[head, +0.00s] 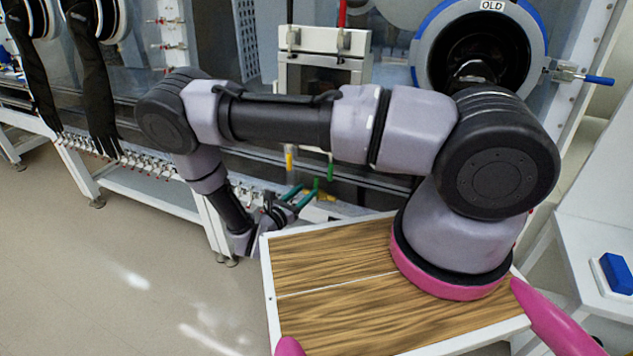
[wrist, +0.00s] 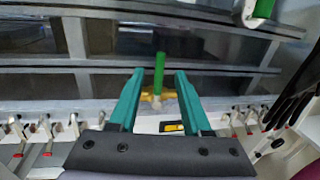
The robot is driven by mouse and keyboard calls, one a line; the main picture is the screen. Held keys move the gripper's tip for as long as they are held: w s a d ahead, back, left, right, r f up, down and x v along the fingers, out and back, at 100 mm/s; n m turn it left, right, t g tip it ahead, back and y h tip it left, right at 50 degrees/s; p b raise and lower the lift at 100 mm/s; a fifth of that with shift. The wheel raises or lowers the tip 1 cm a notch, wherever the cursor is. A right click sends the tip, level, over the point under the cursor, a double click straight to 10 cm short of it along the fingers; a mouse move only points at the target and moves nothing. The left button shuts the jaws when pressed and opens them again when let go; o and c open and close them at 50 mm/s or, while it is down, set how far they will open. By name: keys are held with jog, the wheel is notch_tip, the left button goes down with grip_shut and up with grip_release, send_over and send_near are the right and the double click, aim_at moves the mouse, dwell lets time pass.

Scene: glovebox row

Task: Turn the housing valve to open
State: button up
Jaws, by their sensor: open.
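The housing valve has a green lever handle (wrist: 159,72) on a yellow brass body (wrist: 151,97), low on the front of the glovebox row. In the wrist view the handle stands upright. My gripper (wrist: 158,78) is open, with one teal finger on each side of the handle and a gap showing on both sides. In the head view my gripper (head: 307,190) reaches the same spot, and the green handle (head: 316,184) shows between the fingers. The brass body (head: 326,197) is partly hidden there. I cannot tell how deep the handle sits between the fingers.
Another green handle (head: 331,167) and a yellow handle (head: 290,158) hang nearby. A black and yellow label (wrist: 172,127) is beside the valve. Rows of small red-tipped valves (wrist: 47,135) line the rail at both sides. Black gloves (head: 95,85) hang at left; the floor there is clear.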

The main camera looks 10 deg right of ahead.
aim_at(315, 183)
jog(key=x, duration=0.6)
jog(key=shift+w+d, duration=0.2)
grip_shut()
dwell(1.2)
